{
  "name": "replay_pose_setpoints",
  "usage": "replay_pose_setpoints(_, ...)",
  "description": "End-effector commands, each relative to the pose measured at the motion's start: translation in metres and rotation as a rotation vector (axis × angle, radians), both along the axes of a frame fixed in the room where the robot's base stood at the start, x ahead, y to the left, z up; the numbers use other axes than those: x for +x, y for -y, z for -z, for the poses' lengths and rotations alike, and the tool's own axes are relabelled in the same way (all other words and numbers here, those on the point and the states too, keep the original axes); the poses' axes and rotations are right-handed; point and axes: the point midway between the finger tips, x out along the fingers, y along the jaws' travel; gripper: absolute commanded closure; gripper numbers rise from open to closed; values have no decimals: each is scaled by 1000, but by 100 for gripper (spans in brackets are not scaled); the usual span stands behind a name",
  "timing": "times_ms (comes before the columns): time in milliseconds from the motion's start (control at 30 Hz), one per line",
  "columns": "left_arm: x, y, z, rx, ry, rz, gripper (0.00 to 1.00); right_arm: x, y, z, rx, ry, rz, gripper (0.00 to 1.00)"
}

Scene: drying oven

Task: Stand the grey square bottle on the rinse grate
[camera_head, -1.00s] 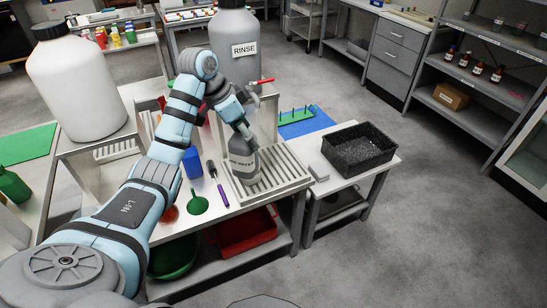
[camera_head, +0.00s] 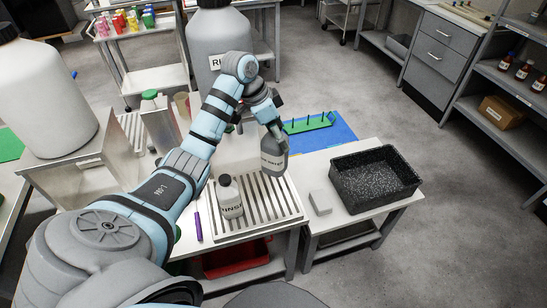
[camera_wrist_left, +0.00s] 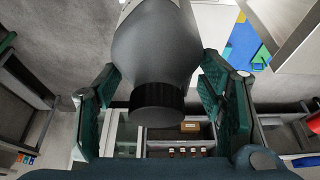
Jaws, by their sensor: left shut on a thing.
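The grey bottle (camera_head: 275,169) has a pale label with dark print. My left gripper (camera_head: 272,136) is shut on it, and the bottle looks slightly tilted over the far right part of the rinse grate (camera_head: 283,212). I cannot tell whether its base touches the slats. In the left wrist view the grey bottle (camera_wrist_left: 155,50) shows its sloped shoulders and ribbed black cap between the teal fingers of my left gripper (camera_wrist_left: 160,95). Another bottle (camera_head: 230,200) with a dark cap and a "RINSE" label stands upright on the grate's left part. My right gripper is not in view.
A large grey tank (camera_head: 222,35) stands behind the arm. A black tray of dark granules (camera_head: 375,180) and a small grey block (camera_head: 320,202) sit on the right table. A blue mat (camera_head: 340,134) with a green peg rack (camera_head: 308,124) lies behind. The grate's right front is clear.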

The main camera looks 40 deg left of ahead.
Motion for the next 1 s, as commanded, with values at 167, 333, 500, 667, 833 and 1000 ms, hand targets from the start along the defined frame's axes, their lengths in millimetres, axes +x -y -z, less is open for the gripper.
replay_pose_setpoints(167, 2, 1, 72, 0, -7, 0, 98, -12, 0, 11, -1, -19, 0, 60)
replay_pose_setpoints(333, 4, 0, 111, 0, -8, 0, 98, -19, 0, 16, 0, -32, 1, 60)
replay_pose_setpoints(500, 3, 0, 140, -1, -10, -3, 98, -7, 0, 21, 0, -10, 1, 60)
replay_pose_setpoints(667, 3, -1, 158, 1, -6, -3, 98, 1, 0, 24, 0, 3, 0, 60)
replay_pose_setpoints(833, 3, -2, 157, 2, -6, -5, 98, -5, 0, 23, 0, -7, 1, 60)
replay_pose_setpoints(1000, 2, -1, 160, 1, -9, -4, 34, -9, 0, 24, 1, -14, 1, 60)
